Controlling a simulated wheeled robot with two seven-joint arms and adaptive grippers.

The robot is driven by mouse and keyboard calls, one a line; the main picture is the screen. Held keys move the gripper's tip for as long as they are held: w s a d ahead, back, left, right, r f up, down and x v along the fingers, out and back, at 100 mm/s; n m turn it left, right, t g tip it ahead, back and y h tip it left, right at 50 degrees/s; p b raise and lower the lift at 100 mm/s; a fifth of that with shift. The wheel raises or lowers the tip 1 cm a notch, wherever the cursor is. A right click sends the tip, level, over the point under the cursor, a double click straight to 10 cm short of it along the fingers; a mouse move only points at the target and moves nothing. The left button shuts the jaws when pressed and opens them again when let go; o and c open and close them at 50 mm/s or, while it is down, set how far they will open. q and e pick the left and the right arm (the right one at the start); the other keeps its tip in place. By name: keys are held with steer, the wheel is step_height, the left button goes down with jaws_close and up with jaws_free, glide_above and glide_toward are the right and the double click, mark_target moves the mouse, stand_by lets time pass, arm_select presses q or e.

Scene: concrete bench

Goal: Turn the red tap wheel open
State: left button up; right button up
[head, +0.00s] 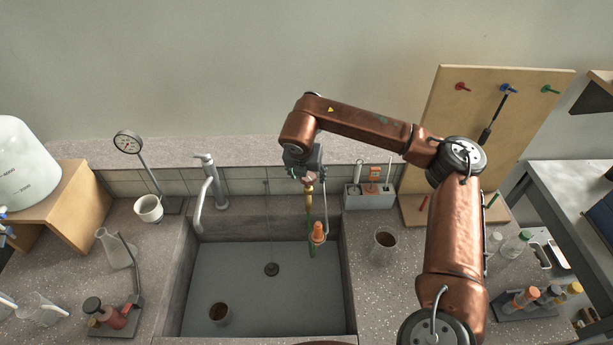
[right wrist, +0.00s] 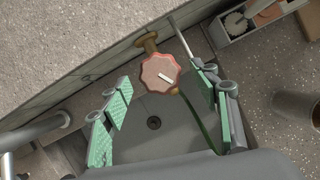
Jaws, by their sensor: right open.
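The red tap wheel (right wrist: 160,72) has a scalloped rim and a white bar mark on its face. It sits on a brass tap (right wrist: 149,42) at the sink's back wall. In the right wrist view it lies between the tips of my right gripper's green-padded fingers (right wrist: 162,84), with a gap on each side. My right gripper is open and seems to hold nothing. In the head view my right gripper (head: 305,172) is over the back of the sink and largely hides the wheel. My left gripper is not in view.
A green hose (head: 311,247) and an orange item (head: 318,231) hang below the tap. A grey faucet (head: 210,190) stands to the left. A grey caddy (head: 369,198) stands close on the right.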

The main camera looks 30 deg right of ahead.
steer(key=shift+w+d+f, duration=0.1)
steer(key=shift+f, duration=0.25)
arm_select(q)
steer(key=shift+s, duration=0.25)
arm_select(e)
steer(key=shift+c, duration=0.4)
steer(key=c, duration=1.1)
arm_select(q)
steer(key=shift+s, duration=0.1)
